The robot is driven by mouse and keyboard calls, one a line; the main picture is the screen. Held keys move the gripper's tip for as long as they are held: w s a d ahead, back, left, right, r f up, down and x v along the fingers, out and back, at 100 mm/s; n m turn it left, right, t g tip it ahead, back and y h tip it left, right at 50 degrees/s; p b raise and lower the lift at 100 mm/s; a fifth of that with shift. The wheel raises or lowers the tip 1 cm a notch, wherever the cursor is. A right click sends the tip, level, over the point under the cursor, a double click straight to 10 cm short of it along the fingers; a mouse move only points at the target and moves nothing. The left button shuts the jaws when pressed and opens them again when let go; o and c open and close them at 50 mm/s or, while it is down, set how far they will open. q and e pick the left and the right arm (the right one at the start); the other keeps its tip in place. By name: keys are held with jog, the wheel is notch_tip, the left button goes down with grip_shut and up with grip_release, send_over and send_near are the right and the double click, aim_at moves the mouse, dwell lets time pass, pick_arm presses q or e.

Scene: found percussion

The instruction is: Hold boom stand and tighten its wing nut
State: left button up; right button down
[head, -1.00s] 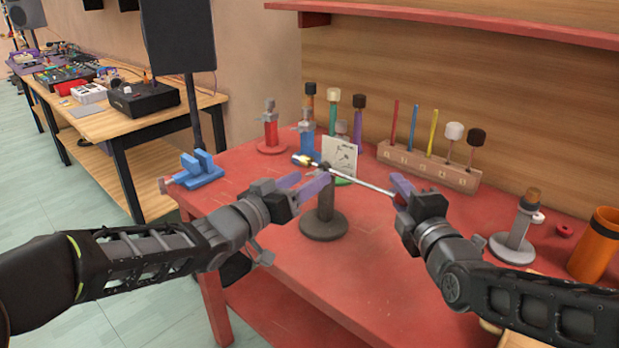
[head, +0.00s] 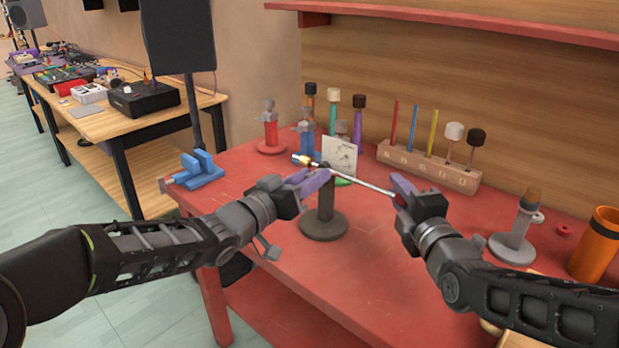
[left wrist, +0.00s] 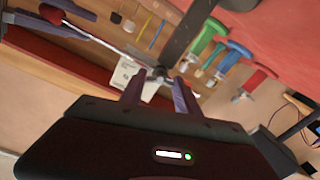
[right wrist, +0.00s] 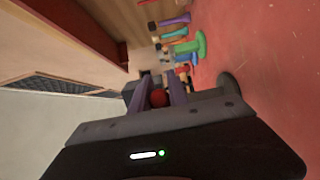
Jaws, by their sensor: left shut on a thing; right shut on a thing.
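The boom stand (head: 324,224) stands upright on the red table, with a dark round base and post. Its thin silver boom (head: 368,184) slants across the post top, with a yellow and dark tip at its upper left end. My left gripper (head: 326,174) is at the post top, shut on a small dark piece that appears to be the wing nut (left wrist: 160,73); the fingers partly hide it. My right gripper (head: 396,187) is shut on the boom's lower right end, where a red knob (right wrist: 159,97) shows between the fingers.
A white card (head: 339,157) stands just behind the post. Blue and red clamp stands (head: 270,132) and a wooden mallet rack (head: 430,168) are at the back. A grey stand (head: 514,240) and orange cup (head: 596,245) are at right. The table front is clear.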

pick_arm(q)
grip_shut()
jog(key=m, duration=0.3)
jog(key=o, duration=1)
grip_release()
jog(key=shift+s, duration=0.1)
jog(key=v, duration=1.2)
